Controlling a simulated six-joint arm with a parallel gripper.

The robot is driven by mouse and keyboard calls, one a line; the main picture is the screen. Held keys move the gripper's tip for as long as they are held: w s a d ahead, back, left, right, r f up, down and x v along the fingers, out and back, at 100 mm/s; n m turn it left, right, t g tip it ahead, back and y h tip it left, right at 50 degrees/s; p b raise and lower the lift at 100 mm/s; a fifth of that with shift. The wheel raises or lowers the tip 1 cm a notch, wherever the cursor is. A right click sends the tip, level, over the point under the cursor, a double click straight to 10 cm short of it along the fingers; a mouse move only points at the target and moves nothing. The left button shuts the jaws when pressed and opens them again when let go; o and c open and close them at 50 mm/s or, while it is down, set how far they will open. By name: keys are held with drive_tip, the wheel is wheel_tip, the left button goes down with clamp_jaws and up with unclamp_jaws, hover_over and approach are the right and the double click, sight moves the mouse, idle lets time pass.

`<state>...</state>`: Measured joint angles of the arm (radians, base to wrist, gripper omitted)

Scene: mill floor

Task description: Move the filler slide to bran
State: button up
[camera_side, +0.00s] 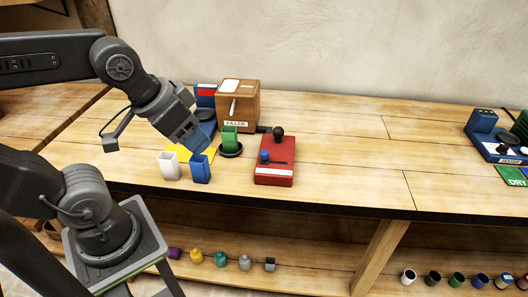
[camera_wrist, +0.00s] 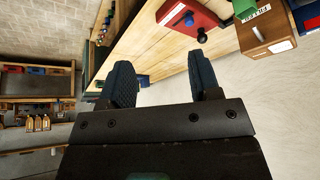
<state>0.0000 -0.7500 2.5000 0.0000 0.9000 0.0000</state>
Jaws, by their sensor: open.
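The filler (camera_side: 243,101) is a wooden box with a label on its front and a pale lever, near the wall. It also shows at the upper right of the wrist view (camera_wrist: 267,30). A red box (camera_side: 274,175) stands in front of it, with a slot and a blue knob (camera_side: 264,156) on top. The red box is at the top of the wrist view (camera_wrist: 188,18). I cannot read slide positions or a bran mark. My gripper (camera_side: 201,146) is open and empty, above the blue cup and left of the red box. Its two dark fingers are apart in the wrist view (camera_wrist: 163,80).
A white cup (camera_side: 169,166) and a blue cup (camera_side: 200,170) stand near the front edge. A green cup (camera_side: 230,137) stands on a dark round base before the filler. A blue device (camera_side: 493,140) is far right. The bench between is clear.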

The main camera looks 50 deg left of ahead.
drive_tip(key=shift+c, duration=0.4)
drive_tip(key=n+g, duration=0.6)
drive_tip(key=n, duration=1.2)
hover_over(264, 152)
wheel_tip(264, 152, down, 6)
wheel_tip(264, 152, down, 13)
drive_tip(key=shift+f, duration=0.1)
clamp_jaws()
